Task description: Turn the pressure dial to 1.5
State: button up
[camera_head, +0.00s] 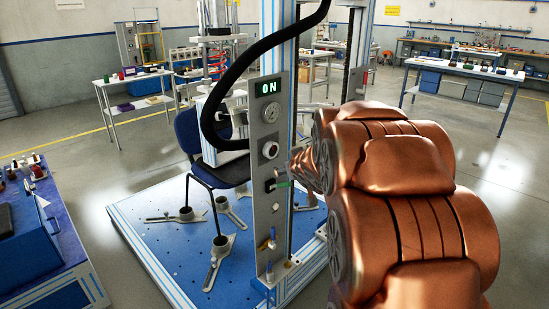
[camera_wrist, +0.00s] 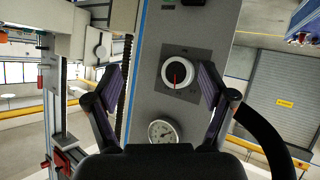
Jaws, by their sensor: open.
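The pressure dial (camera_wrist: 180,75) is a round white knob with a red pointer line on a dark square plate. The line runs roughly up and down in the wrist view, and the scale marks are too small to read. The dial also shows in the head view (camera_head: 270,150) on the tall grey control panel (camera_head: 266,215). My gripper (camera_wrist: 160,75) is open, with one dark finger on each side of the dial in the wrist view. Nothing is between the fingers but the view of the panel; I cannot tell the remaining gap. In the head view my copper arm hides most of the gripper.
A green-tipped switch (camera_head: 283,184) is below the dial in the head view. A black hose (camera_head: 216,100) curves left of the panel. A dark chair (camera_head: 190,132) stands behind.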

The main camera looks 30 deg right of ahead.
aim_at(273, 152)
jog(key=w+n+t+y, duration=0.1)
jog(key=w+t+y, duration=0.1)
jog(key=w+y, duration=0.1)
jog(key=w+n+t+y+b, duration=0.1)
jog(key=w+t+y, duration=0.1)
jog(key=w+y, duration=0.1)
jog(key=w+d+n+t+y+b, duration=0.1)
jog(key=w+n+t+y, duration=0.1)
jog(key=shift+w+f+y, duration=0.25)
jog(key=shift+w+y, duration=0.15)
jog(key=shift+x, duration=0.85)
jog(key=shift+c, duration=0.4)
jog(key=c, duration=1.1)
jog(key=shift+d, duration=0.1)
jog(key=shift+f+n, duration=0.1)
jog(key=shift+n, duration=0.2)
